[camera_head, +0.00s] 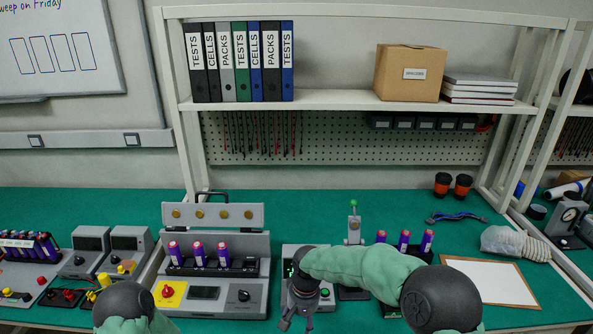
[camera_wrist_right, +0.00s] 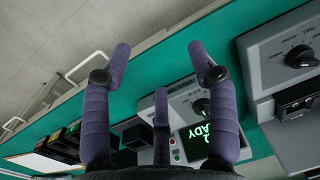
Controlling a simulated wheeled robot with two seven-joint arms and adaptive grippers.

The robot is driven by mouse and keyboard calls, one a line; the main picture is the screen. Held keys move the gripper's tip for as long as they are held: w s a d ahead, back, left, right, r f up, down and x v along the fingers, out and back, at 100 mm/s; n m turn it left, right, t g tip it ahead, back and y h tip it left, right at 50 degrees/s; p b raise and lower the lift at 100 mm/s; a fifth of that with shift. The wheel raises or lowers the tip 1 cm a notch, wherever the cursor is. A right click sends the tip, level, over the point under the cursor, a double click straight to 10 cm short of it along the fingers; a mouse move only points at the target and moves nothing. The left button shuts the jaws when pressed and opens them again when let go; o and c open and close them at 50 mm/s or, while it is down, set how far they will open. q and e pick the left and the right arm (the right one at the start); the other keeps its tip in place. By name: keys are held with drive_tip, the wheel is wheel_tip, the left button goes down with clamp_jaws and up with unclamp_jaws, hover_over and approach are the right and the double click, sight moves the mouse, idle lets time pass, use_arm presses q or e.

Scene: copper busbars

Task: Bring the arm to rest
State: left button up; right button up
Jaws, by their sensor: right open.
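My right arm (camera_head: 365,268), in a green sleeve, reaches in from the right over the bench in the head view. Its gripper (camera_head: 293,312) hangs low at the front of the bench, over a small grey device (camera_head: 325,293) that it partly hides. In the right wrist view my right gripper (camera_wrist_right: 160,58) has its purple fingers spread wide with nothing between them. The device's lit screen (camera_wrist_right: 208,139), reading "ADY" in part, shows behind the fingers. Of my left arm only a dark joint and green sleeve (camera_head: 125,308) show at the lower left; its gripper is out of view.
A grey tester (camera_head: 216,290) with an open lid and several purple cells stands left of the right gripper. A lever press (camera_head: 353,230) and more cells (camera_head: 405,241) stand behind the right arm. A white sheet (camera_head: 492,282) lies at right.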

drive_tip(key=s+d+f+y, duration=0.1)
drive_tip(key=s+d+f, duration=0.1)
drive_tip(key=s+f, duration=0.55)
drive_tip(key=s+d+f+y, duration=0.2)
drive_tip(key=s+d+f, duration=0.15)
drive_tip(key=f, duration=0.75)
drive_tip(key=s+d+f+m, duration=0.1)
drive_tip(key=s+f, duration=0.1)
drive_tip(key=s, duration=0.4)
drive_tip(key=s+d+f+m, duration=0.1)
drive_tip(key=s+d+f, duration=0.1)
drive_tip(key=s, duration=0.5)
drive_tip(key=shift+d+f+m+t, duration=0.3)
drive_tip(key=shift+f+t, duration=0.1)
drive_tip(key=shift+f, duration=0.35)
